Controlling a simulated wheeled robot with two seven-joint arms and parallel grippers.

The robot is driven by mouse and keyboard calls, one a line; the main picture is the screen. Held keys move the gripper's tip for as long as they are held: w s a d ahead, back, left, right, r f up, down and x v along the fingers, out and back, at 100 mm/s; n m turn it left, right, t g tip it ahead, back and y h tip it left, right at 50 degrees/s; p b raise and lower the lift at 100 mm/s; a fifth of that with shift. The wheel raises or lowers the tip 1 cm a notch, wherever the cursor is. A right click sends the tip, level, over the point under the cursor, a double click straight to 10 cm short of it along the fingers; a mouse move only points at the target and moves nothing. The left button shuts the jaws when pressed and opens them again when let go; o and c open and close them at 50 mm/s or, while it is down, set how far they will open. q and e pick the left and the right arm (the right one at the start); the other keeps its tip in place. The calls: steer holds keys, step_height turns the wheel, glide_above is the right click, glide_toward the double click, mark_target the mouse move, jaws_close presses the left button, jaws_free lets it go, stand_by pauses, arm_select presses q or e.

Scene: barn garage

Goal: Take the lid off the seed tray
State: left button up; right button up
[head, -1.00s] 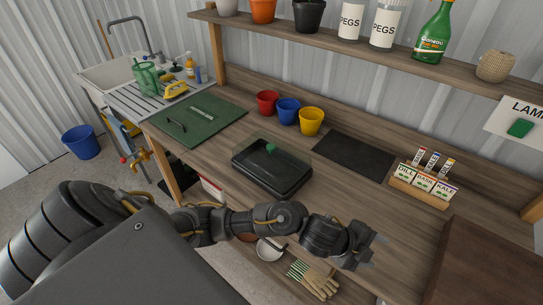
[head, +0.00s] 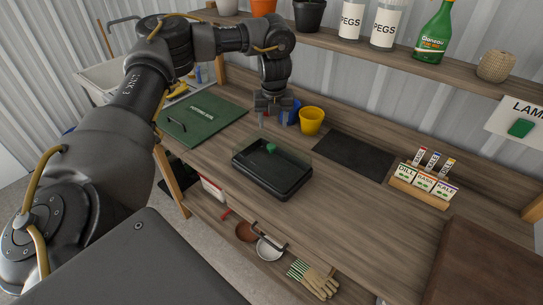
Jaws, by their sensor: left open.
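The black seed tray (head: 271,181) sits on the wooden bench in the middle of the head view. Its clear lid (head: 292,155) covers it, with a green knob (head: 271,147) on top. My left gripper (head: 272,122) points down with its fingers apart, empty, above and behind the tray near the coloured pots. It is apart from the knob. My right gripper is not in view.
A blue pot (head: 290,112) is partly hidden behind my left gripper, and a yellow pot (head: 312,120) stands beside it. A dark mat (head: 353,155) lies right of the tray, a green mat (head: 215,117) left. Seed packets (head: 422,182) stand at right. A shelf (head: 395,56) runs above.

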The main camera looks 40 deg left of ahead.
arm_select(q)
glide_above(271, 146)
steer(key=d, duration=0.1)
steer(key=shift+s+d+f, duration=0.1)
steer(key=shift+s+f, duration=0.05)
steer(key=shift+f, duration=1.3)
steer(key=shift+s+d+f, duration=0.1)
steer(key=shift+f, duration=1.35)
steer(key=f, duration=0.2)
steer(key=a+f, duration=0.1)
steer(key=f, duration=0.1)
steer(key=shift+w+p, duration=0.15)
steer(key=shift+p, duration=0.2)
steer(key=shift+w+a+f, duration=0.1)
steer(key=shift+a+f, duration=0.05)
steer(key=shift+f, duration=0.3)
jaws_close()
